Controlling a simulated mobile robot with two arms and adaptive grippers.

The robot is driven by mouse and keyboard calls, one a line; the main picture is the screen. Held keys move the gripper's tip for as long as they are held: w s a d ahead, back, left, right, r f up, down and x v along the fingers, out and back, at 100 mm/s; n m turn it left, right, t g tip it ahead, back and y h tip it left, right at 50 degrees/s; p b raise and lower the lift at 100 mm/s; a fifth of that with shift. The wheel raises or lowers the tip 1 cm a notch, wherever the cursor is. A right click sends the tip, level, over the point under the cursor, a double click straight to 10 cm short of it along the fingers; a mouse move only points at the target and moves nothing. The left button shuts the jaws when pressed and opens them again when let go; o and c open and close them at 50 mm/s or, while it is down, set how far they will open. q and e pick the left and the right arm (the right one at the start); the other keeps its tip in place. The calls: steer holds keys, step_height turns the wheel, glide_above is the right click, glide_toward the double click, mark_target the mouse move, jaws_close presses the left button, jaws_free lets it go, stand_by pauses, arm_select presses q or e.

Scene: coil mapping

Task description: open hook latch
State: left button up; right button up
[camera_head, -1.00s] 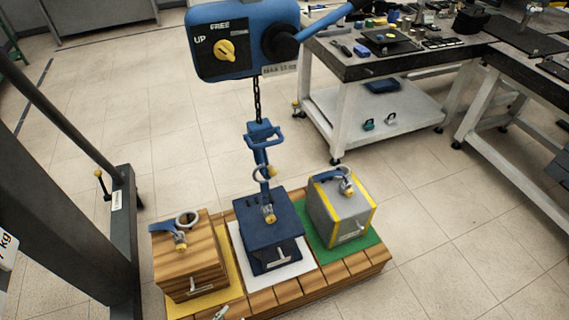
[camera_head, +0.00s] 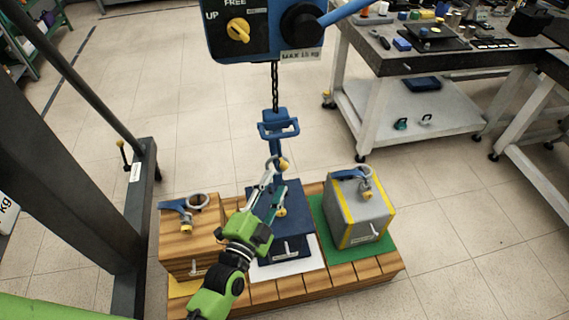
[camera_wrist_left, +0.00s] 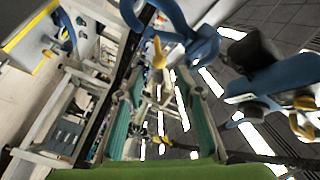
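The blue crane hook (camera_head: 278,128) hangs on a chain above the dark blue block (camera_head: 293,228). A small yellow latch piece (camera_head: 284,165) shows at the hook's lower end. My left gripper (camera_head: 268,195) is open in front of the hook, its fingertips just below and left of the latch. In the left wrist view, the curved blue hook (camera_wrist_left: 188,40) and yellow latch (camera_wrist_left: 158,54) appear beyond and above the gap between the two teal finger pads (camera_wrist_left: 158,95). The gap looks empty; contact cannot be told. The gripper partly hides the block. My right gripper is not in view.
A wooden block (camera_head: 190,240) stands left and a grey block with yellow edges (camera_head: 362,215) stands right, both with blue-and-ring fittings on top. The hoist body (camera_head: 262,30) hangs above. A dark crane leg (camera_head: 65,170) stands at left. Workbenches stand behind at right.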

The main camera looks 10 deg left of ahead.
mark_target(283, 169)
arm_select(q)
steer(key=x, duration=0.7)
steer(key=shift+w+d+f, duration=0.1)
steer(key=shift+w+d, duration=0.05)
steer(key=shift+w, duration=0.25)
steer(key=shift+c, duration=0.4)
jaws_close()
